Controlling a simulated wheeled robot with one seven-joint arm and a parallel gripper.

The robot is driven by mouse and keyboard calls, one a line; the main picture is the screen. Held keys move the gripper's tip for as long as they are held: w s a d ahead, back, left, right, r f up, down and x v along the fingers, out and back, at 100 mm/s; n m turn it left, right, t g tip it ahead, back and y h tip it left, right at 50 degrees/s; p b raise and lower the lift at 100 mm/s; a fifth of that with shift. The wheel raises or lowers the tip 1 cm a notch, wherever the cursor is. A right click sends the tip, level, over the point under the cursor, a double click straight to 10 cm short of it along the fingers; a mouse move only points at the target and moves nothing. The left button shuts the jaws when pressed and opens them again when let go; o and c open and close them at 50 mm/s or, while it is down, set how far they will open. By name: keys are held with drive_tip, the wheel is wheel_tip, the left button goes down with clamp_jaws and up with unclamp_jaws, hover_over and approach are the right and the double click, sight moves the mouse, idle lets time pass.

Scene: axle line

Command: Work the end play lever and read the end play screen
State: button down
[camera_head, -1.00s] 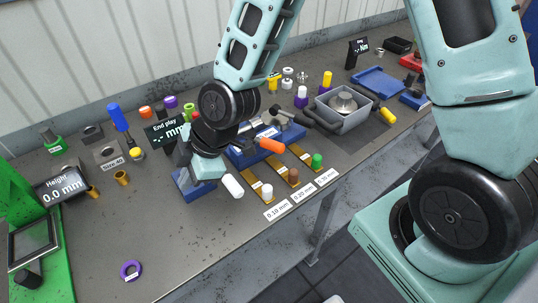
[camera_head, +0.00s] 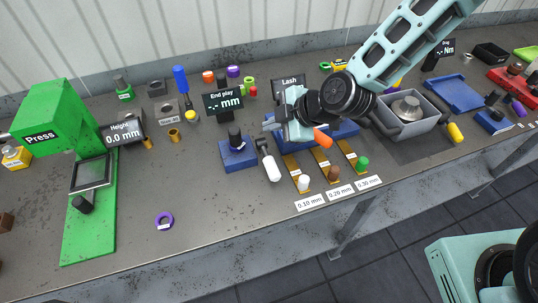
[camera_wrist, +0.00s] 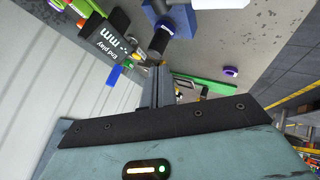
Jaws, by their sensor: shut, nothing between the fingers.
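The end play screen (camera_head: 224,102) stands at the back and shows only dashes and "mm". It also shows, turned on its side, in the wrist view (camera_wrist: 106,42). In front of it is a blue block (camera_head: 238,158) with a black cylinder (camera_head: 235,137) upright on it. The lever with a white handle (camera_head: 272,170) is at the block's right side, its handle toward the bench's front edge. My gripper (camera_head: 268,123) is shut and empty, above and to the right of the block, apart from the lever. Its closed fingers (camera_wrist: 158,86) point toward the black cylinder in the wrist view.
An orange handle (camera_head: 322,138) and gauge strips with white, brown and green knobs lie right of the lever. The Lash screen (camera_head: 289,83) is behind my gripper. A green press (camera_head: 88,210) stands left. A purple ring (camera_head: 165,220) lies on otherwise clear bench at front.

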drive_tip(key=b, duration=0.5)
hover_over(271, 157)
wheel_tip(271, 157, down, 7)
drive_tip(key=shift+d+f, duration=0.1)
drive_tip(key=shift+f+b, duration=0.3)
drive_tip(key=shift+f, duration=0.25)
drive_tip(key=shift+s, duration=0.1)
idle(1.2)
drive_tip(key=shift+f+b, duration=0.4)
drive_tip(key=shift+b, duration=0.1)
drive_tip(key=shift+f+b, duration=1.7)
drive_tip(key=shift+f, duration=0.1)
idle(1.9)
drive_tip(key=shift+r, duration=0.15)
drive_tip(key=shift+s+r+p, duration=0.1)
drive_tip(key=shift+r+p, duration=1.25)
drive_tip(key=shift+r, duration=0.7)
